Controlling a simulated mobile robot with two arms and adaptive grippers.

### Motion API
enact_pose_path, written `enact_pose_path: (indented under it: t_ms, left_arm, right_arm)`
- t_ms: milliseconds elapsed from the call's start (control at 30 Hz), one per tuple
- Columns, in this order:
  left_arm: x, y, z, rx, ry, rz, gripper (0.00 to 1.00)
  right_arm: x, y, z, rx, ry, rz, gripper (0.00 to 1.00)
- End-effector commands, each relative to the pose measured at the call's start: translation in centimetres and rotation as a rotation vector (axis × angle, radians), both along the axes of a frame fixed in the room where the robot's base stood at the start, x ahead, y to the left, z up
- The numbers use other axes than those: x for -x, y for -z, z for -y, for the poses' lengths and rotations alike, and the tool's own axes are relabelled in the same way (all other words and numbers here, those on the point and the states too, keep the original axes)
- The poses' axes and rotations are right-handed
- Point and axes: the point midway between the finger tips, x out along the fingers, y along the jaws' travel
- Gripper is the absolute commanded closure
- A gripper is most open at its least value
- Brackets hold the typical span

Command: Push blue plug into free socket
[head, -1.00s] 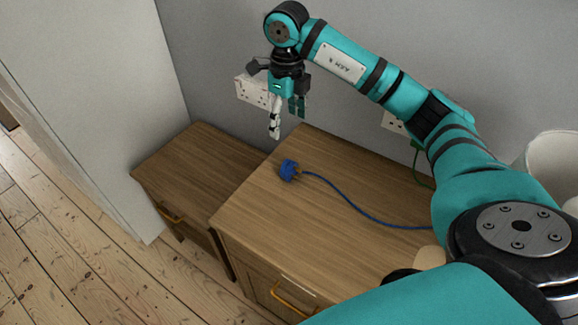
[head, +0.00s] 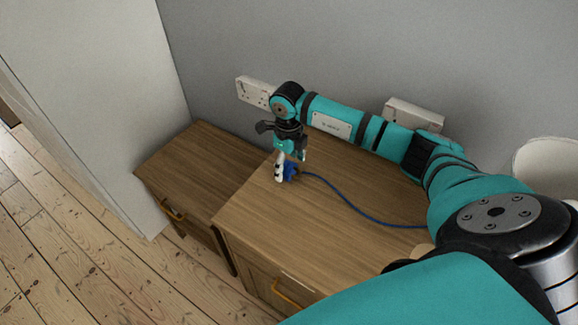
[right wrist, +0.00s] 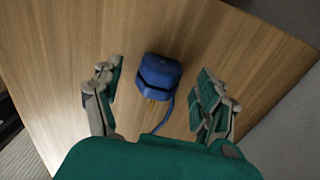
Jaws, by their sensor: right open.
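The blue plug (head: 290,172) lies on the wooden cabinet top (head: 262,215), its blue cable running right across the wood. In the right wrist view the plug (right wrist: 160,78) sits between my open fingers, apart from both, with brass-coloured pins showing towards the wrist. My right gripper (head: 288,172) is open and low over the plug, partly hiding it in the head view. A white double socket (head: 257,92) is on the grey wall at the left. Another white socket (head: 413,114) is on the wall to the right, its front mostly hidden by my arm. My left gripper is not in view.
A lower wooden cabinet (head: 190,165) stands left of the taller one, beside a pale wall or panel (head: 90,100). A white round container (head: 548,165) is at the right edge. Bare cabinet top lies in front of the plug.

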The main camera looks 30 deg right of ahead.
Motion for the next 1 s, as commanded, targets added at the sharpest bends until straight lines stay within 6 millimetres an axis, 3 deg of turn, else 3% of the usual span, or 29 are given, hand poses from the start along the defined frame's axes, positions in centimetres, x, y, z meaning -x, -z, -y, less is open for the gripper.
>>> enact_pose_path:
  t_ms: [133,400,900,1000]
  left_arm:
    - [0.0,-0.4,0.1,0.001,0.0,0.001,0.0]
    - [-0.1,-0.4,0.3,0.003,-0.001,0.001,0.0]
    - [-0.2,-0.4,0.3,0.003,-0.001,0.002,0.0]
    - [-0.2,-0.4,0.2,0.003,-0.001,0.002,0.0]
  right_arm:
    - [0.0,1.5,-0.1,-0.001,-0.001,0.001,0.25]
    - [-0.1,1.9,0.0,-0.001,-0.001,0.002,0.26]
    - [-0.1,1.8,0.0,-0.001,-0.001,0.002,0.9]
    - [-0.1,1.8,0.0,-0.001,-0.001,0.002,0.91]
